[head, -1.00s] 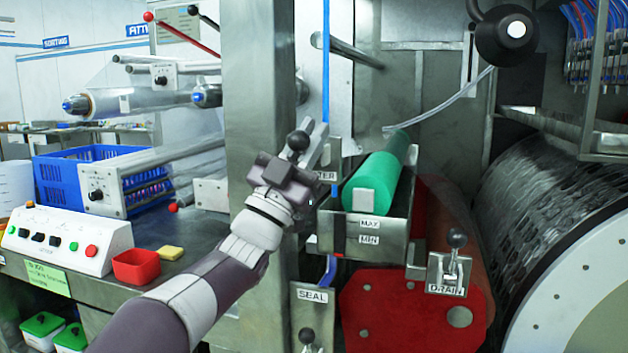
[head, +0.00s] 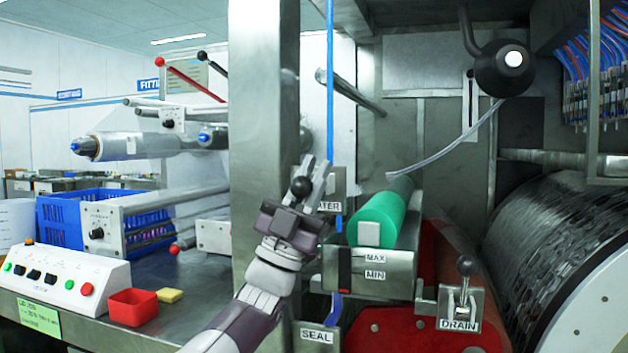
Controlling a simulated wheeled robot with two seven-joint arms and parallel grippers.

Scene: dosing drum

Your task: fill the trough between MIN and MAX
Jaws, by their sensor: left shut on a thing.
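The metal trough (head: 397,285) stands right of centre under a green roller (head: 378,222), with MAX (head: 375,258) and MIN (head: 375,275) labels on its front. A narrow dark strip with red low in it (head: 345,272) is left of the labels; I cannot read a liquid level. My left gripper (head: 312,178) is shut on the black-knobbed lever (head: 301,187) at the partly covered WATER plate (head: 330,206). The gripper hides most of the lever. A blue line (head: 330,90) comes down to this plate. The trough's inside is hidden. My right gripper is out of view.
The DRAIN lever (head: 465,268) stands right of the trough, and a SEAL plate (head: 316,336) is below left. A large dark drum (head: 545,265) fills the right. A metal post (head: 263,100) rises behind my arm. A red bin (head: 132,306) sits on the left bench.

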